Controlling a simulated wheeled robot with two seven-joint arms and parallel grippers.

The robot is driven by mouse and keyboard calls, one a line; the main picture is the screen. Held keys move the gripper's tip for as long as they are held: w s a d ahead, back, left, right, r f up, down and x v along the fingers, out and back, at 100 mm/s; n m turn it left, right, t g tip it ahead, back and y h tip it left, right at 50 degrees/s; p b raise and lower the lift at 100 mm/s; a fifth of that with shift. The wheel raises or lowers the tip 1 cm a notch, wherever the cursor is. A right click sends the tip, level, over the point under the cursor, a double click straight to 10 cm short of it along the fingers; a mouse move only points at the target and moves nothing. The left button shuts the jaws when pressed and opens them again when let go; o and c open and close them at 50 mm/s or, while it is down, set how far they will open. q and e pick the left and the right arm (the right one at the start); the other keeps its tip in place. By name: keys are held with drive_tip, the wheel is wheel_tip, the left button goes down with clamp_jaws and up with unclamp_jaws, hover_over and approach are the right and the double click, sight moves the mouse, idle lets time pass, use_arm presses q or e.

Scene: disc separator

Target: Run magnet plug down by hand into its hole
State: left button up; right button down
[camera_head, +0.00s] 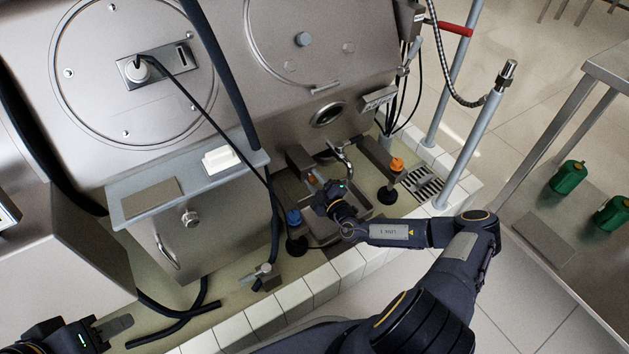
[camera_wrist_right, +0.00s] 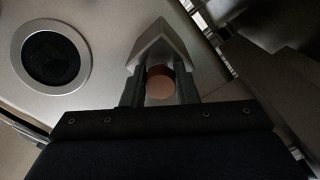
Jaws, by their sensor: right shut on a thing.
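In the right wrist view, a round copper-coloured end, which looks like the magnet plug (camera_wrist_right: 160,84), sits between the two dark fingers of my right gripper (camera_wrist_right: 160,92). The gripper is shut on it. A grey metal block (camera_wrist_right: 160,48) with a peaked outline is right behind it. In the head view, my right gripper (camera_head: 318,184) is low at the machine's foot, beside a small reddish part (camera_head: 312,177). The plug's hole is hidden, and I cannot tell how deep the plug is. My left gripper (camera_head: 113,328) is at the lower left, apart from these things.
A bent metal pipe (camera_head: 343,157), an orange knob (camera_head: 397,164) and a blue knob (camera_head: 294,217) stand close around my right gripper. A round sight glass (camera_head: 328,114) is above it. A tiled kerb (camera_head: 320,283) runs in front. Green canisters (camera_head: 568,177) stand on the right.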

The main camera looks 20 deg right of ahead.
drive_tip(key=shift+s+f+m, duration=0.15)
drive_tip(key=shift+f+m, duration=0.1)
drive_tip(key=shift+m, duration=0.45)
drive_tip(key=shift+a+r+m+b, duration=0.1)
drive_tip(key=shift+m+b, duration=0.25)
drive_tip(key=shift+m, duration=0.55)
drive_tip(key=shift+m+b, duration=0.3)
drive_tip(key=shift+m, duration=1.3)
